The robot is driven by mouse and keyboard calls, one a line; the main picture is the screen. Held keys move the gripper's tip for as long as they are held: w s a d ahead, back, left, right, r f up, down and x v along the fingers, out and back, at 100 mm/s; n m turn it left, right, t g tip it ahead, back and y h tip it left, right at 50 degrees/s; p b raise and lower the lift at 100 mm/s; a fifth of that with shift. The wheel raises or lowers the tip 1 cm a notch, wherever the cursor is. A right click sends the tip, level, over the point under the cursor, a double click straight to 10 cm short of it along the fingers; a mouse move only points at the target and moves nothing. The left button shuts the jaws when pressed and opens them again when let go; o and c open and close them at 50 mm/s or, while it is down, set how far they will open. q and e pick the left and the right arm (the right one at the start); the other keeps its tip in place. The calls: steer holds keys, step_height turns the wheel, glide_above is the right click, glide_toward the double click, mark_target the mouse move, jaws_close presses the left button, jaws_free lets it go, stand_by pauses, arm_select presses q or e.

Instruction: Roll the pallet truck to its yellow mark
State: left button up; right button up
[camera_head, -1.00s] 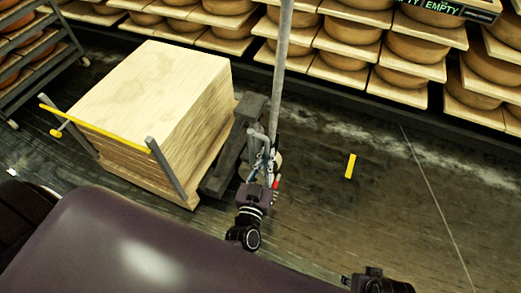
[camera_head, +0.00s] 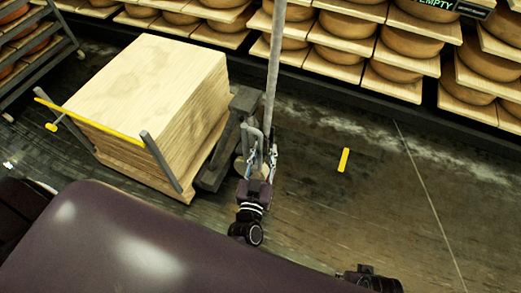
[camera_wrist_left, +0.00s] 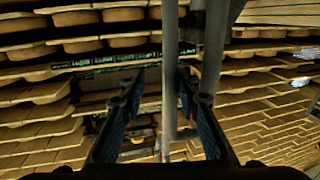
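The grey pallet truck (camera_head: 243,103) stands at centre left, against the right side of a loaded pallet. Its long grey handle pole (camera_head: 274,62) rises towards the top of the picture. The yellow mark (camera_head: 343,160) is a short strip on the dark floor, right of the truck and apart from it. My left gripper (camera_head: 261,160) is at the lower part of the truck's handle. In the left wrist view a grey pole (camera_wrist_left: 170,85) stands between its spread fingers, with gaps visible on both sides. My right gripper cannot be made out; only part of that arm shows at the bottom edge.
A stack of pale boards (camera_head: 150,85) sits on the pallet, with a yellow bar (camera_head: 95,120) across its near side. Shelves of cheese wheels (camera_head: 345,35) line the back. A dark rack (camera_head: 40,55) stands at far left. The floor (camera_head: 365,205) around the mark is clear.

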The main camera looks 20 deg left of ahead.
arm_select(q)
steer(key=shift+d+h, duration=0.3)
steer(key=shift+d, duration=0.45)
arm_select(e)
steer(key=shift+s+d, duration=0.15)
steer(key=shift+d, duration=0.2)
arm_select(q)
steer(key=shift+a, duration=0.45)
steer(key=s+d, duration=0.2)
steer(key=s, duration=1)
steer(key=shift+d, duration=0.25)
